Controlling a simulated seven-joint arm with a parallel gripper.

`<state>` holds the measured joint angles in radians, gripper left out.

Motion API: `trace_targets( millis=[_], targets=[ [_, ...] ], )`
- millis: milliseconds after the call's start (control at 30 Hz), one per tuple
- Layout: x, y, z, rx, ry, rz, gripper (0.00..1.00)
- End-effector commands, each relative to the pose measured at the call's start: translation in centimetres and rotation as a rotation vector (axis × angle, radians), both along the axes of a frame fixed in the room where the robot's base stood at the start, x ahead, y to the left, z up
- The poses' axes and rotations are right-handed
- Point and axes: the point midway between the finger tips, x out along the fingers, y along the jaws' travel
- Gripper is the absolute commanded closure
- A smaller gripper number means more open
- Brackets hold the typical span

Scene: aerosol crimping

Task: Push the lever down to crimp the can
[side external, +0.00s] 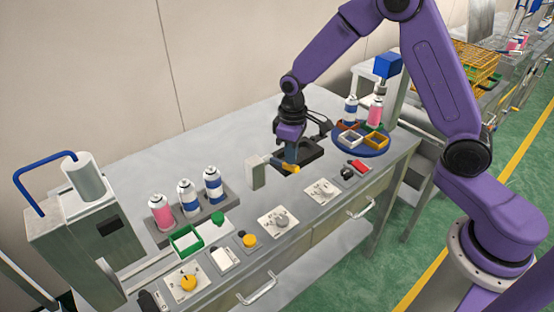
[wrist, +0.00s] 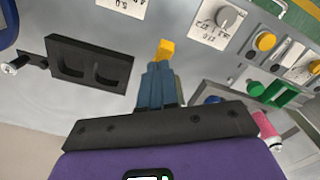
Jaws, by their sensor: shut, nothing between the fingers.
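My gripper (side external: 292,167) is shut and empty, pointing down low over the middle of the bench; its blue-grey fingers also show in the wrist view (wrist: 161,75). In the wrist view a yellow end (wrist: 166,49) shows just past the fingertips. I cannot tell whether they touch it. A curved blue handle (side external: 17,180) is on the grey machine at the far left. A pink can (side external: 162,212) and two blue-and-white cans (side external: 188,198) stand upright in a grey rack (side external: 233,198).
A round blue stand (side external: 379,148) with cans and small bins is at the right. Dial plates (side external: 267,223) and buttons line the front edge. The back left of the bench is clear.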

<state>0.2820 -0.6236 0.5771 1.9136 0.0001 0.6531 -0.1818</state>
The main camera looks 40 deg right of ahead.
Motion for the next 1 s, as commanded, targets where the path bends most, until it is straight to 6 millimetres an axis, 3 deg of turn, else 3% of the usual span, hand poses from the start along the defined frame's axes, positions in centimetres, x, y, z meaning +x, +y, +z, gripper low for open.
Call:
trace_targets(
  millis=[1000],
  targets=[
    [0.1, 0.1, 6.1, 0.001, -0.004, 0.001, 1.0]
  ],
)
